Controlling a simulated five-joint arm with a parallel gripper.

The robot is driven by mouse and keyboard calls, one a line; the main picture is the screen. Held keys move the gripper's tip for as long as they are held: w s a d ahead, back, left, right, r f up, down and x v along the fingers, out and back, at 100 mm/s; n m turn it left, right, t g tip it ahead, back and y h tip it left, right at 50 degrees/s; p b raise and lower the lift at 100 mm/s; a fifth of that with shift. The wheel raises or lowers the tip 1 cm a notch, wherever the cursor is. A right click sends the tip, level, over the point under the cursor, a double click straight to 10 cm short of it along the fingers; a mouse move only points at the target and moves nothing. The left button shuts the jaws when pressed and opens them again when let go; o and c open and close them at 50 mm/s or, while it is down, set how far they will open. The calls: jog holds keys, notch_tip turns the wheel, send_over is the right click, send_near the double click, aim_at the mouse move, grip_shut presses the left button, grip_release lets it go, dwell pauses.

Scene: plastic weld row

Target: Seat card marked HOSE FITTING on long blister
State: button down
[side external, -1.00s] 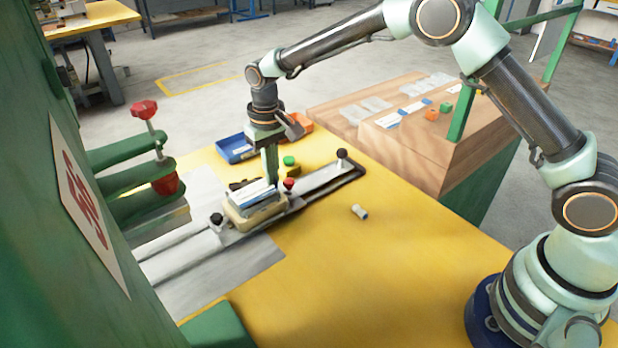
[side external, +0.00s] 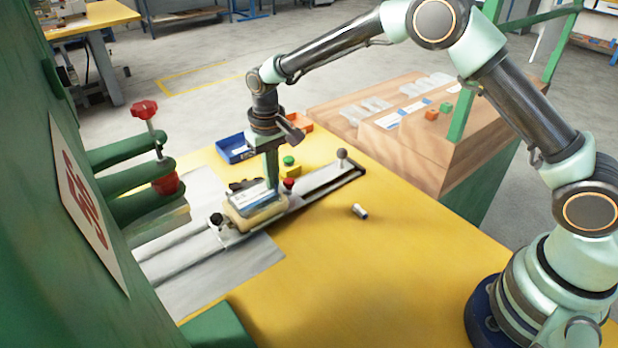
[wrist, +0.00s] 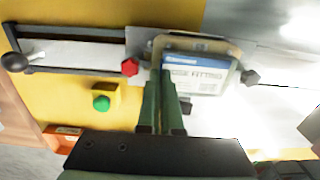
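In the side external view the card (side external: 252,197) lies nearly flat over the tan holder (side external: 258,217) on the sliding rail. The clear blister under it cannot be made out separately. My gripper (side external: 273,187) points down at the card's edge. In the wrist view its green fingertips (wrist: 161,72) are close together over that edge and appear shut on the card.
A red knob (side external: 289,183) stands beside the holder, and a dark knob (side external: 216,219) at its other end. A yellow block with a green button (side external: 290,165), blue bin (side external: 235,149) and small cylinder (side external: 360,212) are on the yellow table. The green press (side external: 140,185) stands left.

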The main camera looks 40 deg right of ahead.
jog(key=shift+f, duration=0.15)
jog(key=c, duration=1)
grip_release()
jog(key=c, duration=0.5)
jog(key=shift+o, duration=0.2)
jog(key=shift+r, duration=3.55)
